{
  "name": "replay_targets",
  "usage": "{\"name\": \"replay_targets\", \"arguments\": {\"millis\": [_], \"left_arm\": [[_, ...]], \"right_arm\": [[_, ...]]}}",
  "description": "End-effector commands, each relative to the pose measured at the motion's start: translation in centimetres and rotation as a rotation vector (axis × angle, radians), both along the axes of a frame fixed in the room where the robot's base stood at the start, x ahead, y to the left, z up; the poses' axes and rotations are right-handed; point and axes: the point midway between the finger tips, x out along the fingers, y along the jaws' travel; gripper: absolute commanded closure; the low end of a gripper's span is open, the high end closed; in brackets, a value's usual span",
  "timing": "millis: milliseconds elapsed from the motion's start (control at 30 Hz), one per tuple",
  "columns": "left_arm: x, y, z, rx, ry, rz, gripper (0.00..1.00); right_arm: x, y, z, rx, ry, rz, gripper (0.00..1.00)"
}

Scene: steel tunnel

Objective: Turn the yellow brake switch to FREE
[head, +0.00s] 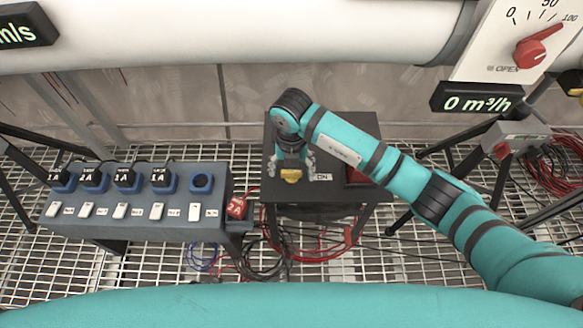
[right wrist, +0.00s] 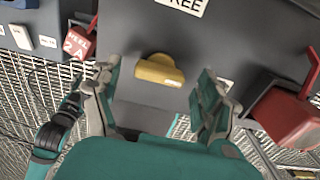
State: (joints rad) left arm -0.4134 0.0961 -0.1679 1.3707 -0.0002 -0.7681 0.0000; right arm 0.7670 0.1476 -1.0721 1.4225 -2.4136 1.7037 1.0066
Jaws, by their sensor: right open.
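The yellow brake switch (head: 291,175) sits on top of a dark grey box (head: 345,128). In the right wrist view the switch (right wrist: 160,70) lies crosswise, its long side running left to right. A FREE label (right wrist: 183,4) is above it in that view. An ON label (head: 322,177) is right of the switch in the head view. My right gripper (head: 292,162) points down over the switch and partly hides it. In the right wrist view its open fingers (right wrist: 157,80) stand on either side of the switch, with visible gaps. My left gripper is not in view.
A red part (head: 357,176) is right of the switch on the box. A red tag (head: 237,207) is at the left. A panel with black plugs and white switches (head: 140,225) stands left. Red cables (head: 330,240) hang around the box. A white pipe (head: 230,35) crosses behind.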

Motion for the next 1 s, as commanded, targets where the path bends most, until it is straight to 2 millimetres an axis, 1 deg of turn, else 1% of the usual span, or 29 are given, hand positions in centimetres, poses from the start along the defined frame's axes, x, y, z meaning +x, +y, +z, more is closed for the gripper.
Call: {"name": "replay_targets", "arguments": {"millis": [267, 700, 1000], "left_arm": [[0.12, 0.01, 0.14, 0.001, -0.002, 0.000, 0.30], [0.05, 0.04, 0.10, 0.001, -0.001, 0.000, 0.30], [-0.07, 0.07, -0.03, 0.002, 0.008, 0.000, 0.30]], "right_arm": [[0.01, 0.03, -0.15, 0.001, -0.001, 0.001, 0.23], [0.01, 0.03, -0.12, 0.001, 0.000, 0.001, 0.80], [0.02, -0.01, -0.17, 0.001, -0.001, 0.040, 0.80]]}}
